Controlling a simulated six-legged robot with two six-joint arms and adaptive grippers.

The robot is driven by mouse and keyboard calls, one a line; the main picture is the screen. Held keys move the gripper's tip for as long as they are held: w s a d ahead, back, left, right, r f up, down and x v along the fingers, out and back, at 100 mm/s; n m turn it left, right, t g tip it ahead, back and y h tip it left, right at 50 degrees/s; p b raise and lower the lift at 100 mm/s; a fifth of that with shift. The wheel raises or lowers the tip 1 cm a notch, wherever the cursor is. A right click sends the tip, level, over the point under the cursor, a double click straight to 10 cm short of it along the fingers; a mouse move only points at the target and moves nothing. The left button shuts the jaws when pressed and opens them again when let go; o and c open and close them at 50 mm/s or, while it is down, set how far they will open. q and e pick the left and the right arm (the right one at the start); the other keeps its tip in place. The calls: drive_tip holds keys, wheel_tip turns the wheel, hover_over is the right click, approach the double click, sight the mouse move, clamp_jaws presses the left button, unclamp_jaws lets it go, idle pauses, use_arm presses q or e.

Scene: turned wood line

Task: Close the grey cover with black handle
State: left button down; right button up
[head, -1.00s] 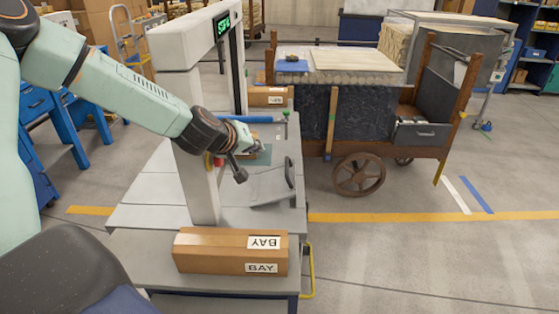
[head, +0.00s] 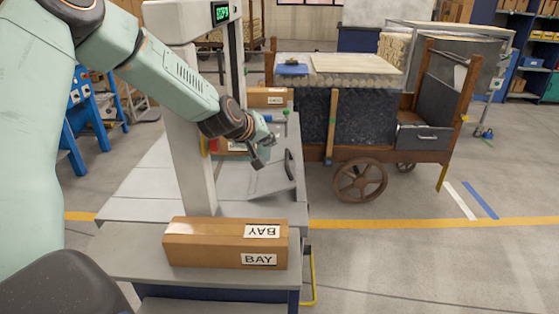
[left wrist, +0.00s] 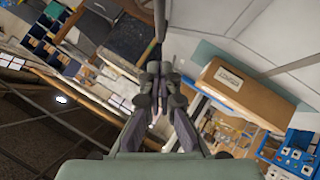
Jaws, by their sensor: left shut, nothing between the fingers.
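The grey cover (head: 268,184) is a flat panel on the grey bench, inside the white frame. Its black handle (head: 290,168) stands at its right side. The cover looks tilted, but I cannot tell its exact angle. My left gripper (head: 260,161) is shut and empty, above the cover's far left part and left of the handle. It looks apart from the handle; contact with the cover is unclear. The left wrist view shows the closed fingers (left wrist: 157,80) of this gripper. I cannot pick out the cover there. My right gripper is not in view.
A white upright post (head: 190,140) stands left of the cover. A brown box (head: 205,243) marked BAY lies on the near bench end. A wooden cart (head: 365,115) stands beyond the bench to the right. The floor at lower right is clear.

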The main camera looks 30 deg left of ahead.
use_arm(q)
drive_tip(key=f+b, duration=0.1)
drive_tip(key=w+d+f+b, duration=0.1)
drive_tip(key=w+f+b, duration=0.1)
drive_tip(key=f, duration=0.1)
drive_tip(key=shift+w+d+f, duration=0.1)
drive_tip(key=shift+w+d, duration=0.05)
drive_tip(key=shift+d, duration=0.15)
drive_tip(key=shift+w+f, duration=0.1)
drive_tip(key=shift+f, duration=0.1)
